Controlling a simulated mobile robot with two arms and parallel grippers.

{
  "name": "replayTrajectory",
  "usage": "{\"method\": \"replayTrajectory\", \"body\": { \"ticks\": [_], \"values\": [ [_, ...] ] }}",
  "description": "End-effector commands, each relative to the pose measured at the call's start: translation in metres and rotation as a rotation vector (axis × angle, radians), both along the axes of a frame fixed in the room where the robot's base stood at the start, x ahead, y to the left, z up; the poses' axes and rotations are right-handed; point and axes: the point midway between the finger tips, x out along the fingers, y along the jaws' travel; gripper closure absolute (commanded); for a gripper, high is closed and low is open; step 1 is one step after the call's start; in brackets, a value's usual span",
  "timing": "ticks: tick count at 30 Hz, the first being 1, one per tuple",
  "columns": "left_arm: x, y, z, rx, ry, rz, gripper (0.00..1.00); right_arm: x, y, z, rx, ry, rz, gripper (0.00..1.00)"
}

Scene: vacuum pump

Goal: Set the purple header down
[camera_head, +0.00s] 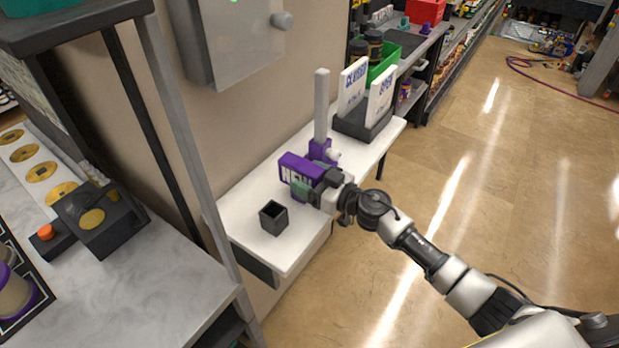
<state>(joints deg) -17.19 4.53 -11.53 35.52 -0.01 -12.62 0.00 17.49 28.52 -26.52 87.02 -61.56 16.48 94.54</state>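The purple header (300,165), a block with white "NEW" lettering on its front, is over the white shelf table (245,205). My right gripper (303,187) comes in from the right and is shut on the header at its right side. I cannot tell whether the header touches the tabletop. Behind it stands a pale upright post (321,105) with a purple base (322,150) and a white knob. My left gripper is not in view.
A small black open square holder (273,217) stands near the table's front. White signs (352,87) stand in a dark base behind the post. A grey box (235,40) hangs on the wall. A grey counter (150,285) is at left. The tabletop between holder and header is clear.

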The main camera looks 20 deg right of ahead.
Motion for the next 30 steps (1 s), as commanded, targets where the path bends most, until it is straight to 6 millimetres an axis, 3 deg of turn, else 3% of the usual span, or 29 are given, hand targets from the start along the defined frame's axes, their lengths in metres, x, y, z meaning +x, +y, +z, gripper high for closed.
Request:
{"method": "replayTrajectory", "body": {
  "ticks": [8,21,30],
  "values": [
    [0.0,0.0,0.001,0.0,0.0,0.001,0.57,-0.004,-0.003,0.003,-0.001,0.001,-0.001,0.3],
    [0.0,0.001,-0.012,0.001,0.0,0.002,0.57,-0.074,-0.057,0.0,-0.002,0.003,0.0,0.3],
    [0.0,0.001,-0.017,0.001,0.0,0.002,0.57,-0.094,-0.073,0.003,0.0,0.0,0.001,0.3]
  ]
}}
